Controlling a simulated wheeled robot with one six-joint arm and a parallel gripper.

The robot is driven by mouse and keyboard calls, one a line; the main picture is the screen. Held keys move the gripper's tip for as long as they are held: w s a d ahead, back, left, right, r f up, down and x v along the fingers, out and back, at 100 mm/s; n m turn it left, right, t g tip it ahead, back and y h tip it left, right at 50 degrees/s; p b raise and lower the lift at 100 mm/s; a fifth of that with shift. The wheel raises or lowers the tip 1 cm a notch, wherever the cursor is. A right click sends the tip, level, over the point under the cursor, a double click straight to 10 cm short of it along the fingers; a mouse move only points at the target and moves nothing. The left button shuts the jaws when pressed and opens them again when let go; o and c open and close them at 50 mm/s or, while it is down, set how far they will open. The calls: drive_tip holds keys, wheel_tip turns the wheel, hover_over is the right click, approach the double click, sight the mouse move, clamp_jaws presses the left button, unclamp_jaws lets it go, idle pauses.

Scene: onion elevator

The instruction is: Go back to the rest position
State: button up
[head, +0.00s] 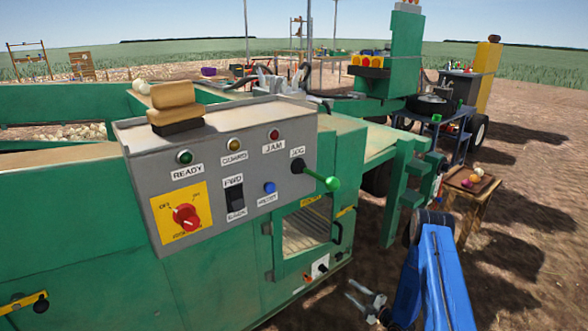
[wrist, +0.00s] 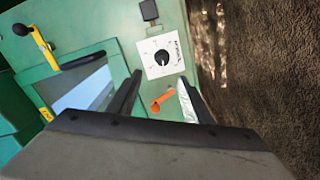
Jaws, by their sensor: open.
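My gripper (head: 366,293) is open and empty in the head view, low in front of the green machine's lower right side. My blue arm reaches down to it from the right. In the wrist view my gripper (wrist: 160,80) shows two dark fingers spread apart. Beyond them are a white plate with a black knob (wrist: 162,58) and an orange lever (wrist: 162,101) on the green panel. The fingers appear apart from both; the exact distance is hard to tell.
The green machine (head: 210,285) fills the left and middle, with a grey control box (head: 225,170) on it. A windowed door (head: 307,228) is near my gripper. A small wooden table (head: 468,190) stands at the right. Bare soil (head: 525,290) lies open at the lower right.

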drive_tip(key=w+d+r+m+g+h, duration=0.1)
drive_tip(key=w+d+r+m+h, duration=0.2)
drive_tip(key=r, duration=0.9)
drive_tip(key=w+r+g+h, duration=0.1)
drive_tip(key=w+r+h, duration=0.35)
drive_tip(key=r, duration=0.75)
drive_tip(key=s+d+r+m+g+h, duration=0.1)
drive_tip(key=s+r+m, duration=0.25)
drive_tip(key=r, duration=0.75)
drive_tip(key=s+d+r+m+g+h, duration=0.1)
drive_tip(key=s+r+m+h, duration=0.3)
drive_tip(key=r, duration=0.7)
drive_tip(key=s+a+r+m+g, duration=0.1)
drive_tip(key=s+r+m, duration=0.35)
drive_tip(key=s, duration=0.75)
drive_tip(key=s+a+r+m+g, duration=0.1)
drive_tip(key=s+a+r+g, duration=0.1)
drive_tip(key=s+r, duration=0.75)
drive_tip(key=s+a+m+g+y, duration=0.1)
drive_tip(key=s+a+m, duration=0.1)
drive_tip(key=s, duration=1.2)
drive_tip(key=s+a+f+m+g+y, duration=0.1)
drive_tip(key=s+a+m, duration=0.1)
drive_tip(key=s, duration=1.2)
drive_tip(key=shift+s+a+f, duration=0.2)
drive_tip(key=shift+s+a, duration=0.15)
drive_tip(key=shift+a, duration=0.2)
